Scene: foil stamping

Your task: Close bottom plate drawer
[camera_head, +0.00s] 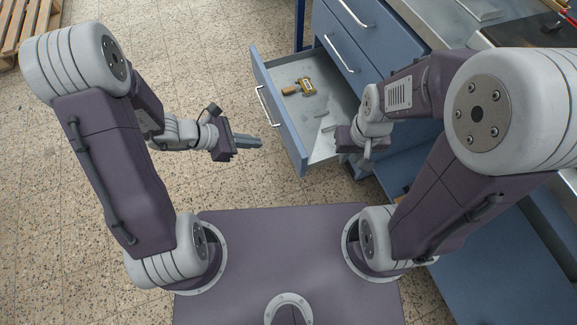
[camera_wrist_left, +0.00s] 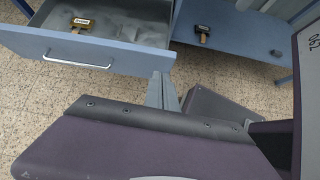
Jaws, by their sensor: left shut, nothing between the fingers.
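The bottom plate drawer (camera_head: 278,115) stands pulled out from the blue cabinet. Its front and handle (camera_head: 266,106) face left in the head view. A brass tool with a wooden handle (camera_head: 306,87) and pale grey pieces (camera_head: 328,127) lie inside. The drawer front (camera_wrist_left: 110,55) also crosses the upper left of the left wrist view. My left gripper (camera_head: 252,142) is shut and empty, apart from the drawer front, on its outer side near the handle. My right gripper (camera_head: 366,152) is by the drawer's near right end; its fingers are too unclear to tell their state.
Closed drawers (camera_head: 345,50) with handles are above the open one. A worktop (camera_head: 450,20) holds flat plates at the upper right. A second tool (camera_wrist_left: 203,33) shows on a blue surface in the left wrist view. Speckled floor left of the drawer is clear; a wooden pallet (camera_head: 25,22) is far left.

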